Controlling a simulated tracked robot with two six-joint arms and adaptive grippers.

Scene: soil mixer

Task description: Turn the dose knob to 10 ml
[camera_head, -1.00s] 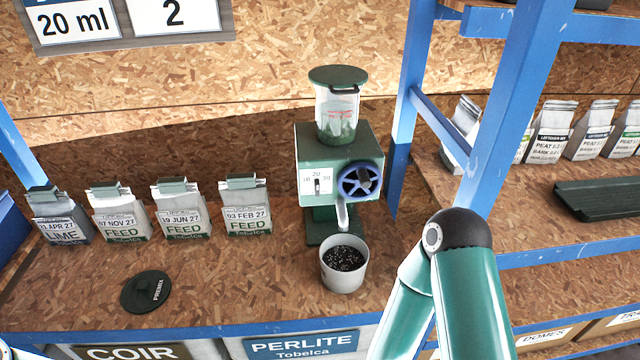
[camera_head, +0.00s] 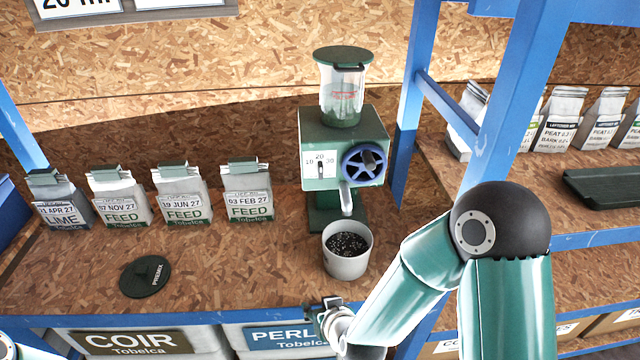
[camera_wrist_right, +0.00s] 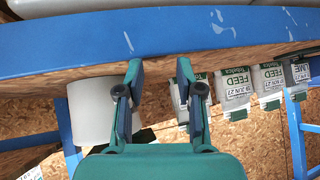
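The green soil mixer (camera_head: 340,125) stands on the bench. Its white dial plate (camera_head: 311,166) reads 10, 20 and 30. The small dark dose knob (camera_head: 320,171) on it looks upright, towards 20. A blue handwheel (camera_head: 362,165) sits right of the plate. My right gripper (camera_head: 325,305) is low at the bench's front edge, below the pot and apart from the knob. In the right wrist view its two fingers (camera_wrist_right: 160,75) are spread with nothing between them. My left gripper is not in view.
A white pot (camera_head: 346,262) of dark soil stands under the spout. A dark green lid (camera_head: 145,277) lies at left. Several feed bags (camera_head: 184,198) stand along the back left. A blue shelf post (camera_head: 500,110) rises to the right. The bench between lid and pot is clear.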

